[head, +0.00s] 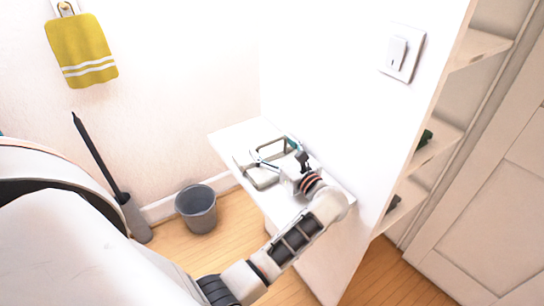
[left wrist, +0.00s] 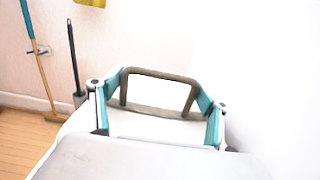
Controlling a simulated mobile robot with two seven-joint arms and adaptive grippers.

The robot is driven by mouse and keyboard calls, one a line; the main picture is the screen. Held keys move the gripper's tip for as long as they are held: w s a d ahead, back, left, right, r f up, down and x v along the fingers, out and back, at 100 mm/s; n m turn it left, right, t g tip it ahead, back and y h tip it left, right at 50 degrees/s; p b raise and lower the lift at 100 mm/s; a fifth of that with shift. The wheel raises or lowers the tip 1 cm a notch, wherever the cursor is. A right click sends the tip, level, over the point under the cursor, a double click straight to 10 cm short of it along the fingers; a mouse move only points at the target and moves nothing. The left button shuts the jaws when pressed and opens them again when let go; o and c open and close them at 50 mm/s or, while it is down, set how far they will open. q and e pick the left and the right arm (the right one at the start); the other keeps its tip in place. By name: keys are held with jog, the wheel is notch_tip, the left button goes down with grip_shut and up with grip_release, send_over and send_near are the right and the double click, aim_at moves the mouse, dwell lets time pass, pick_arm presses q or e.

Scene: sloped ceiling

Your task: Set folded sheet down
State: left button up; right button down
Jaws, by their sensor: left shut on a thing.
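My left gripper (head: 274,154) is over the white surface by the wall, at the end of my arm. In the head view the sheet (head: 270,142) shows only as a small grey-edged shape, partly hidden by the gripper. I cannot tell whether it touches the surface. My right gripper is in neither view.
The white surface (head: 232,137) is bare at its left corner. A grey bin (head: 197,208) and a dark-handled brush in a grey holder (head: 136,217) stand on the floor. A yellow towel (head: 80,50) hangs on the wall. White shelves (head: 480,48) rise at right.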

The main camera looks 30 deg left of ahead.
pick_arm(q)
jog(key=shift+s+a+r, duration=0.1)
jog(key=shift+s+r, duration=0.1)
jog(key=shift+r, duration=0.2)
notch_tip(320, 180, up, 6)
jog(key=shift+r, duration=0.1)
jog(key=s+a, duration=0.4)
jog(key=s, duration=0.5)
jog(key=s+a, duration=0.3)
jog(key=s, duration=0.5)
jog(key=w+d+m+t+h+p, duration=0.1)
jog(key=d+m+t+h, duration=0.4)
jog(key=d+h, duration=0.3)
jog(key=w+d+f+m+t+h+p, duration=0.1)
jog(key=d+m+t+h, duration=0.5)
jog(key=d, duration=0.6)
jog(key=w+m+h, duration=0.1)
jog(key=m+h, duration=0.1)
jog(key=shift+w+d+m+h, duration=0.25)
jog(key=shift+d+m+h, duration=0.05)
jog(key=shift+d, duration=0.1)
jog(key=shift+f, duration=0.15)
